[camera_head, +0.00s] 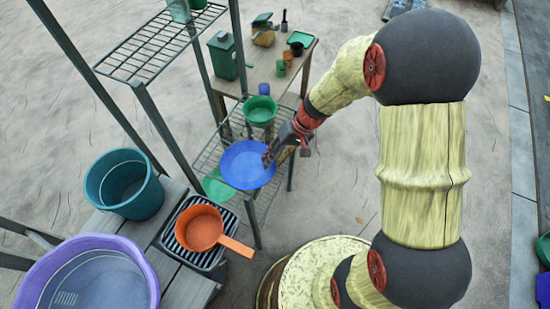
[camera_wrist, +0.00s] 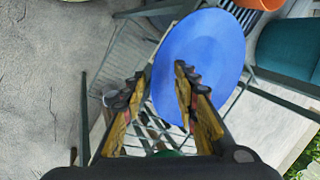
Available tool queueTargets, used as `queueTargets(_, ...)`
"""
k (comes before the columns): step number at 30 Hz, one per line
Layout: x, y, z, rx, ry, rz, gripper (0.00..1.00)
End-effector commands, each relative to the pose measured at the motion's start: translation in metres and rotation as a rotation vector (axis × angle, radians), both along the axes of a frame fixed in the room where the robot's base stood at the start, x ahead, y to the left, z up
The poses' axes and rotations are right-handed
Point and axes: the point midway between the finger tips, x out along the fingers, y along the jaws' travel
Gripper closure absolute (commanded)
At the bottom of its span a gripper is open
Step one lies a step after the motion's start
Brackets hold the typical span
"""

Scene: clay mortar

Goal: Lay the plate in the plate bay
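The blue plate (camera_head: 247,165) sits at the wire rack, left of my gripper, and shows as a broad blue disc in the wrist view (camera_wrist: 205,45). My gripper (camera_head: 270,156) is at the plate's right edge. In the wrist view my gripper (camera_wrist: 156,82) has its two fingers apart. The right finger overlaps the plate and the left finger is outside its rim. I cannot tell whether a finger touches the plate. A wire shelf (camera_head: 208,160) shows around and below the plate. I cannot pick out which part is the plate bay.
A green bowl (camera_head: 260,111) and a green dish (camera_head: 217,187) are close to the plate. Rack posts (camera_head: 160,128) and an upper wire shelf (camera_head: 155,50) stand left. An orange pan (camera_head: 200,228), teal bucket (camera_head: 124,184) and purple tub (camera_head: 90,275) are lower left. A wooden table (camera_head: 290,72) stands behind.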

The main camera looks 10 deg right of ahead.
Motion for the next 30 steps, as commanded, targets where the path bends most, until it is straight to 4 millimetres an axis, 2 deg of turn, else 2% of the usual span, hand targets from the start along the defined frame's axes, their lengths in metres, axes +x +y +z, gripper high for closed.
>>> queueTargets(14,0.0000,-0.0002,0.0001,0.000,0.000,0.000,0.99)
queueTargets(30,0.0009,0.0005,-0.0008,-0.001,0.000,0.001,1.00)
